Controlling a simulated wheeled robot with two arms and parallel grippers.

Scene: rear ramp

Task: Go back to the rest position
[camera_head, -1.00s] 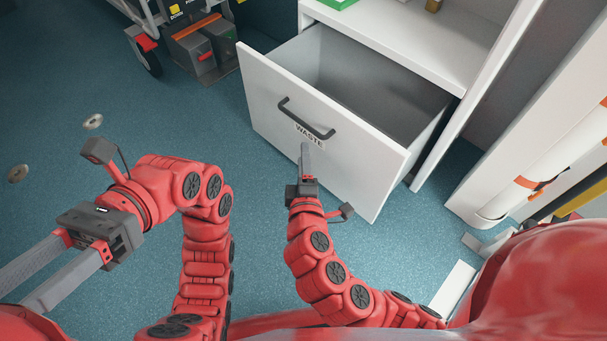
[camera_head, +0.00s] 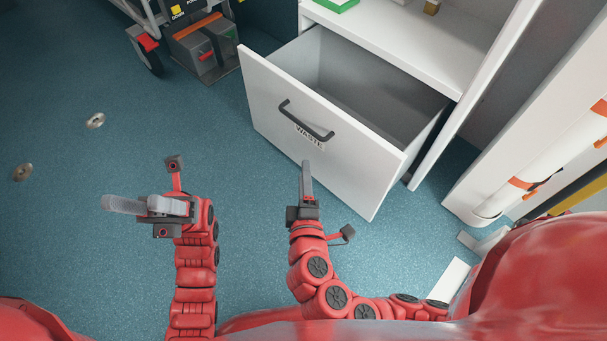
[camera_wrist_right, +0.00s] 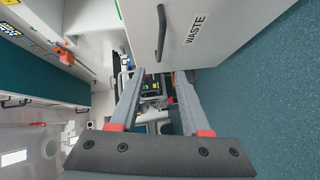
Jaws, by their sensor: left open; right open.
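My left gripper (camera_head: 125,204) is over the blue floor at the left in the head view, its fingers pointing left.
A black drawer handle (camera_head: 305,120) sticks out near my right gripper. A wheeled stretcher with a grey-and-red box (camera_head: 200,50) stands at the top left. A white shelf (camera_head: 410,40) is above the drawer.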

